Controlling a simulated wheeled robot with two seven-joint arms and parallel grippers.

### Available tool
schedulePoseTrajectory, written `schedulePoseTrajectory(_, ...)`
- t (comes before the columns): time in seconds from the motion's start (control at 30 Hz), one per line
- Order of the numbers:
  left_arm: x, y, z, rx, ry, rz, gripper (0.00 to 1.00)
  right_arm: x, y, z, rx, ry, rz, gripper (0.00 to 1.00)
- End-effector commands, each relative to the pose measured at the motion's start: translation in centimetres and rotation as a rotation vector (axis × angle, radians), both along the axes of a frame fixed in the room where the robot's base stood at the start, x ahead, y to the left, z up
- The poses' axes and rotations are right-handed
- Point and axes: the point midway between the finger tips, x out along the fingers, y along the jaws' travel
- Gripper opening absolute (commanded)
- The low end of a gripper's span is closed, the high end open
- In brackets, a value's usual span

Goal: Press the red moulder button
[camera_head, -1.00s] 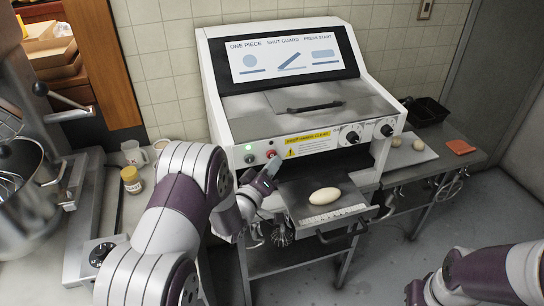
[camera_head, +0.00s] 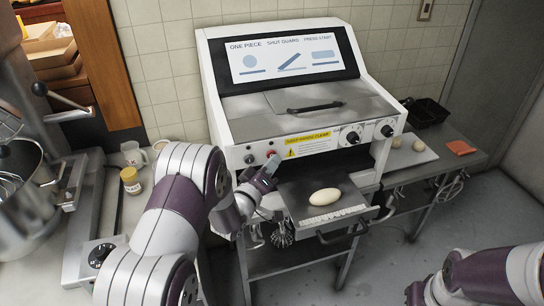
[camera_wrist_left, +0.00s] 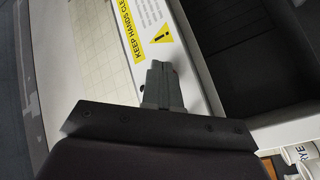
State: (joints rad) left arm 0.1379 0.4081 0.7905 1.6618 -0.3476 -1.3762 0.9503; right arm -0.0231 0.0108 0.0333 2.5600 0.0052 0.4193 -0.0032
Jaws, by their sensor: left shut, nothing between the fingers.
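The moulder (camera_head: 300,100) is a white machine with a steel lid, and its red button (camera_head: 270,154) sits at the left of its front panel. My left gripper (camera_head: 265,172) is shut and empty, its tips just below and in front of the red button, apart from it as far as I can tell. In the left wrist view, the shut fingers (camera_wrist_left: 161,75) point at the white panel beside the yellow warning label (camera_wrist_left: 130,35).
A dough piece (camera_head: 324,195) lies on the moulder's front tray (camera_head: 350,211). A mixer bowl (camera_head: 22,200), a jar (camera_head: 131,181) and a mug (camera_head: 133,153) stand at left. A side table with dough pieces (camera_head: 418,145) and a black tin (camera_head: 428,110) is at right.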

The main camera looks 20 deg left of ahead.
Motion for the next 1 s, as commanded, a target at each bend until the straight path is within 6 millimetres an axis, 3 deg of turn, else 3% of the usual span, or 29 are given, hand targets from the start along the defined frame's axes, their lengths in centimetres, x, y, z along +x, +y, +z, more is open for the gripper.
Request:
schedulePoseTrajectory(0.47,0.1,0.1,0.1,0.001,-0.001,0.001,0.00,0.0,0.0,-0.1,0.000,0.000,0.000,0.43)
schedulePoseTrajectory(1.0,-1.2,-0.8,0.1,0.001,-0.002,0.000,0.00,0.0,0.0,0.0,0.000,0.000,0.000,0.43)
